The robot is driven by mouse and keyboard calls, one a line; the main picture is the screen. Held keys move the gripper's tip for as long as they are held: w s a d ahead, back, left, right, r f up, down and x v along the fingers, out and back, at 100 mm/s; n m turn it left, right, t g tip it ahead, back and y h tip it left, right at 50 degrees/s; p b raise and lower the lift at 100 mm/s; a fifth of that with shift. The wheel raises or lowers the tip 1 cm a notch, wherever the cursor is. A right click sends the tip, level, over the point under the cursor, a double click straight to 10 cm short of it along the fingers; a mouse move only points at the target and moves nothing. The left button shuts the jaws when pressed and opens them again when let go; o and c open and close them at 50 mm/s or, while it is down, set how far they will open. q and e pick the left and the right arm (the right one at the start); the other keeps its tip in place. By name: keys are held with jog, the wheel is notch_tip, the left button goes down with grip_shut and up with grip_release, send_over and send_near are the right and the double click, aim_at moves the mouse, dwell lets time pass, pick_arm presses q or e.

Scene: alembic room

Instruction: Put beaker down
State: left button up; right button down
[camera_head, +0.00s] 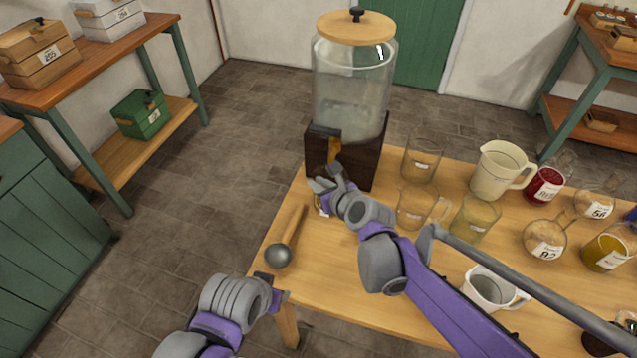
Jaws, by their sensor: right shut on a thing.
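My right gripper (328,184) reaches across the table to just in front of the dispenser's tap. It is shut on a small glass beaker (321,208), of which only a sliver with a pale label shows beneath the fingers. The gripper hides the rest, and I cannot tell whether its base touches the wood. The wooden table (345,275) lies under it. My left gripper (266,279) is low at the table's front left edge. Its fingers are mostly hidden behind its wrist.
A large lidded glass dispenser (350,85) stands on a dark wooden base (362,160) behind the gripper. A ladle (280,254) lies to the left. Clear beakers (422,160), a cream jug (497,170), a white mug (485,287) and labelled flasks (545,242) crowd the right.

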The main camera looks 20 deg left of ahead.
jog(key=c, duration=0.9)
grip_release()
jog(key=shift+r, duration=0.2)
jog(key=p+v, duration=0.1)
jog(key=v, duration=1.1)
jog(key=shift+f, duration=0.2)
